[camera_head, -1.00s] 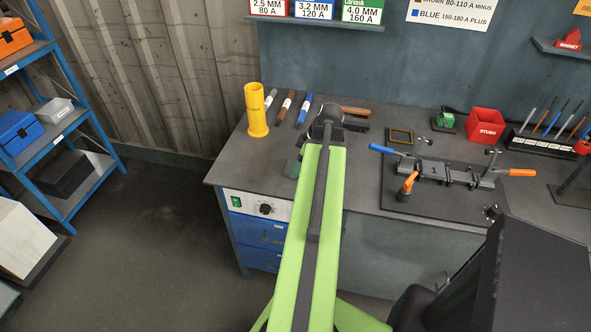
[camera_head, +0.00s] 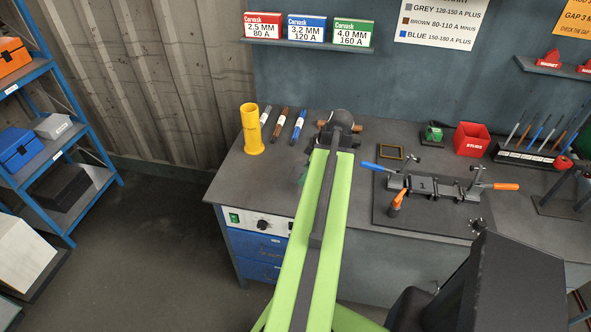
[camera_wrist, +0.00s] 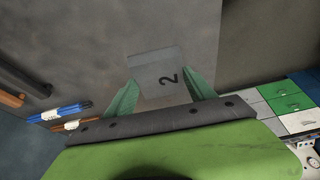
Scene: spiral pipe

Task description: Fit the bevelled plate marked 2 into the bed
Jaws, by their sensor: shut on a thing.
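The bevelled plate marked 2 (camera_wrist: 158,75) is a grey plate between the two green fingers of my gripper (camera_wrist: 160,98) in the wrist view. My gripper is shut on it, and the dark 2 faces the camera. In the head view my arm hides the gripper and plate; only a bit of green finger shows beside the arm. The bed (camera_head: 428,186) is a clamping fixture on a dark board to the right of my arm. A grey plate sits in it, and blue and orange handles stick out. The plate I hold is apart from the bed.
A yellow cylinder (camera_head: 251,129) and several labelled electrode tubes (camera_head: 282,122) stand or lie left of my arm. The front left bench top is clear.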

